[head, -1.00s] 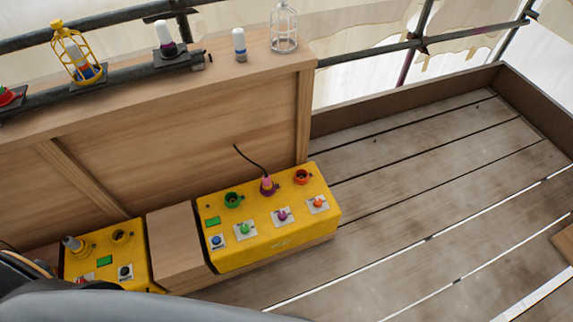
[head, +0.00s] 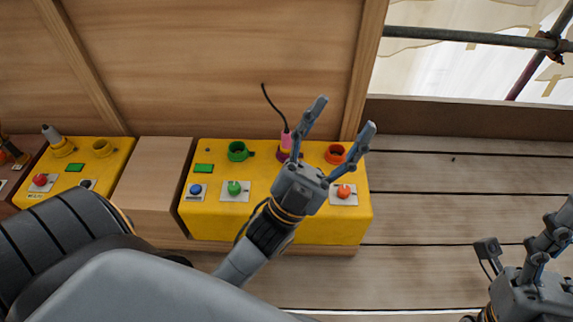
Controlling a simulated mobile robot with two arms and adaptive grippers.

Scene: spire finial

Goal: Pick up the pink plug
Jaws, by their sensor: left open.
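The pink plug (head: 286,141) stands upright in the purple socket (head: 283,155) on the yellow control box (head: 225,217) in the head view. A black cable rises from its top and bends left. My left gripper (head: 343,118) is open and empty, its two fingers spread toward the upper right. Its nearer finger passes just right of the plug in the picture and hides part of the socket's right side. I cannot tell whether it touches. My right gripper (head: 528,262) is at the lower right, partly cut off; its opening is unclear.
The box also carries a green socket (head: 238,151), an orange-red socket (head: 335,154), and blue, green and orange buttons. A wooden block (head: 152,172) separates it from another yellow box (head: 75,182). A wooden wall stands behind. Plank floor to the right is clear.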

